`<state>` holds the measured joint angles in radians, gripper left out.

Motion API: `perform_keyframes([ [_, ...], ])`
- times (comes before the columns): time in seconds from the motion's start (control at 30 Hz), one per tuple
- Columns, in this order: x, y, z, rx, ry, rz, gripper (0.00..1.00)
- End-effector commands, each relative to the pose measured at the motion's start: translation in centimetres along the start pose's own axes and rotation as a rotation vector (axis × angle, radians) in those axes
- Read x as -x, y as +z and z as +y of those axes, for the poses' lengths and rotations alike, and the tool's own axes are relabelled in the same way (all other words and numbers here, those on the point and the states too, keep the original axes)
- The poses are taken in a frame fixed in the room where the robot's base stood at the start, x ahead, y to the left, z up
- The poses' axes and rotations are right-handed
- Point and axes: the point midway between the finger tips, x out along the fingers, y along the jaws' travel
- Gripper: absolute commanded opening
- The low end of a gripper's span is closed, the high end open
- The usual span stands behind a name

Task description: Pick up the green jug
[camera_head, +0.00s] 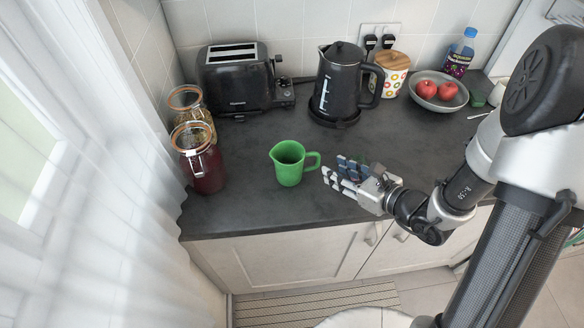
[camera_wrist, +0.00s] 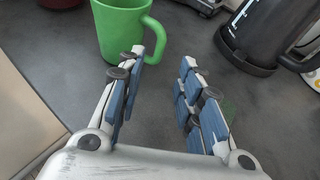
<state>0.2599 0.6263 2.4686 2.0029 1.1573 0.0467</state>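The green jug (camera_head: 288,166) stands upright on the dark counter, its handle facing right. My gripper (camera_head: 334,175) is just to the right of the jug, low over the counter, with its fingers pointing left. In the wrist view the jug (camera_wrist: 122,30) is ahead at the upper left, its top cut off by the picture edge. My gripper (camera_wrist: 162,62) shows two blue-padded fingers spread apart with bare counter between them. The left finger's tip overlaps the jug's lower part in the picture; I cannot tell whether it touches. The gripper is empty.
Two glass jars (camera_head: 201,160) stand left of the jug. A black toaster (camera_head: 236,80) and a black kettle (camera_head: 338,82) stand behind. A grey bowl (camera_head: 438,101) with red fruit is at the back right.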

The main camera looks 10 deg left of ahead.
Motion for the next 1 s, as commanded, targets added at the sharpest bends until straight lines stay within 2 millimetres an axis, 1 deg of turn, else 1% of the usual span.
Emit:
perform_keyframes([
  [0.13, -1.1, 0.1, 0.1, 0.003, 0.002, -0.001, 0.33],
  [0.3, -3.8, 0.4, 0.5, 0.004, 0.003, -0.002, 0.33],
  [0.43, -5.2, 0.4, 0.3, 0.002, 0.001, -0.001, 0.33],
  [0.53, -5.5, 0.5, 0.3, 0.001, 0.0, -0.001, 0.33],
  [0.73, -5.5, 0.5, 0.3, 0.001, 0.0, -0.001, 0.32],
  [1.0, -5.4, 0.5, 0.3, 0.001, 0.0, -0.001, 0.14],
])
